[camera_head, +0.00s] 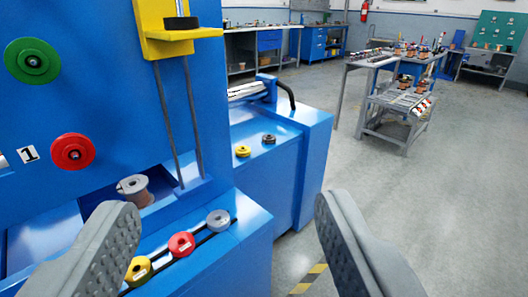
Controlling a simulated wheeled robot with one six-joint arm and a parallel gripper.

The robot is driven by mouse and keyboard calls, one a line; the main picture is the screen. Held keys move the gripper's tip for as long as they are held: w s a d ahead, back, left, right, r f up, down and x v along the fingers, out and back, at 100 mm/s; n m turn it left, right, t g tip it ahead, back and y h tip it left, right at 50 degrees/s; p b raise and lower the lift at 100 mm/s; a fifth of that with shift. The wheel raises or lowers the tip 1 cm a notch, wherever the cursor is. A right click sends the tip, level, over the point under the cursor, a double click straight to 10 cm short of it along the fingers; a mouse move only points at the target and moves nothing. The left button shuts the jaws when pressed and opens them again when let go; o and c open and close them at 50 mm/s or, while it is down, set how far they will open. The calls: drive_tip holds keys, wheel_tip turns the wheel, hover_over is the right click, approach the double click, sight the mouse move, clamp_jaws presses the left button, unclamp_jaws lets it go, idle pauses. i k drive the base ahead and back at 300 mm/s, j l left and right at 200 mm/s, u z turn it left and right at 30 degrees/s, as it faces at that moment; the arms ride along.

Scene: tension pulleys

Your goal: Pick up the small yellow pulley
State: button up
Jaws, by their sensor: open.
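Two yellow pulleys show. One yellow pulley (138,270) lies at the near left end of a row on the front ledge of the blue machine, partly behind my left finger. Another, looking smaller, is a yellow disc (243,151) on a blue cabinet top farther back. I cannot tell which one the task means. My gripper (226,206) is open and empty, its two grey padded fingers wide apart. In the picture, the farther yellow disc lies above and between the fingertips.
A red pulley (181,245) and a grey pulley (218,220) share the ledge row. A dark disc (268,139) lies beside the farther yellow one. Green (32,61) and red (72,151) wheels stick out from the blue panel. Open floor (420,205) lies to the right.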

sight(242, 151)
drive_tip(key=i+l+u, duration=0.15)
drive_tip(key=i+l, duration=0.15)
drive_tip(key=i+l+u, duration=0.15)
drive_tip(key=i+l, duration=0.15)
drive_tip(key=i+l+u, duration=0.1)
drive_tip(key=i+l, duration=0.15)
drive_tip(key=l, duration=0.25)
drive_tip(key=i+l+u, duration=0.15)
drive_tip(key=i+l, duration=0.15)
drive_tip(key=i, duration=0.2)
